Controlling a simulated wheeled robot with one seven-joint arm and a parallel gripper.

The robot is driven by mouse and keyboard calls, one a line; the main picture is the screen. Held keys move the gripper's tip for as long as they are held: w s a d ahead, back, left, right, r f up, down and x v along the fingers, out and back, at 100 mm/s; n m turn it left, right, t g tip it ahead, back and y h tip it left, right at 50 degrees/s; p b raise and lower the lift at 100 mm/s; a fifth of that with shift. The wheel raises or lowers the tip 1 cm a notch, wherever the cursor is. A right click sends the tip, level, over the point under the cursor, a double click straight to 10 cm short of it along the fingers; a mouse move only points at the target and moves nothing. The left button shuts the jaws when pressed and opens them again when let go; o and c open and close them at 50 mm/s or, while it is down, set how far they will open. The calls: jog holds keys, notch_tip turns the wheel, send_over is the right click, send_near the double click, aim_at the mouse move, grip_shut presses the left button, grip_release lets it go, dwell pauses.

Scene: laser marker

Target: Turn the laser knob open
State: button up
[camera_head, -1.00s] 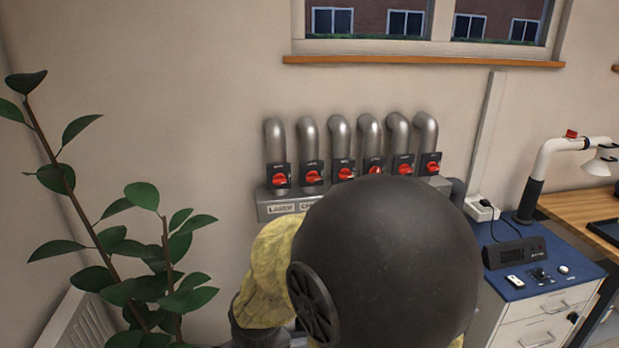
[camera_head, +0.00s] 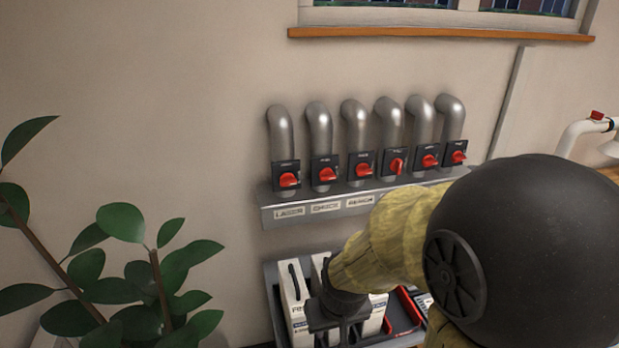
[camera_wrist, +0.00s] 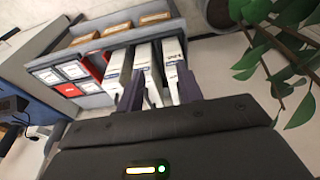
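The laser knob (camera_head: 289,180) is the leftmost red rotary knob, on a dark plate at the foot of a grey pipe, above the "LASER" label (camera_head: 289,212). Its handle looks roughly horizontal. My gripper (camera_wrist: 158,88) is open in the wrist view, with its two dark fingers apart and no held object visible between them. In the head view the dark end of my arm (camera_head: 338,302) is below and right of the laser knob, apart from it, in front of the binders. The fingertips cannot be made out there. The knob is not in the wrist view.
Several similar knobs stand to the right; the fourth from the left (camera_head: 397,166) is turned upright. A shelf with white binders (camera_head: 293,300) is below the panel. A leafy plant (camera_head: 120,222) stands at the left. The wall left of the pipes is clear.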

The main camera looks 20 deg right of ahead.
jog(key=shift+w+a, duration=0.1)
jog(key=shift+w, duration=0.25)
jog(key=shift+o, duration=1.3)
jog(key=shift+s, duration=0.25)
jog(key=o, duration=0.4)
jog(key=shift+w, duration=0.1)
jog(key=w+t+p, duration=0.1)
jog(key=w, duration=0.2)
jog(key=w+d+m+t+p, duration=0.1)
jog(key=w, duration=0.2)
jog(key=w+f+m+t, duration=0.1)
jog(key=w+t, duration=0.1)
jog(key=w, duration=0.2)
jog(key=shift+d+h+p, duration=0.3)
jog(key=shift+d+p, duration=0.1)
jog(key=w+r+t+p, duration=0.1)
jog(key=w+r+t, duration=0.1)
jog(key=w+t, duration=0.1)
jog(key=w+a+r+n+t+p, duration=0.1)
jog(key=w+r+t+p, duration=0.1)
jog(key=w+r+t, duration=0.1)
jog(key=w+r+n+t+p, duration=0.1)
jog(key=w+r+t+p, duration=0.1)
jog(key=w+t, duration=0.3)
jog(key=shift+w+a+r, duration=0.1)
jog(key=shift+w+r, duration=0.15)
jog(key=shift+w, duration=0.2)
jog(key=shift+w+a+r, duration=0.1)
jog(key=shift+w+r, duration=0.1)
jog(key=shift+w, duration=0.2)
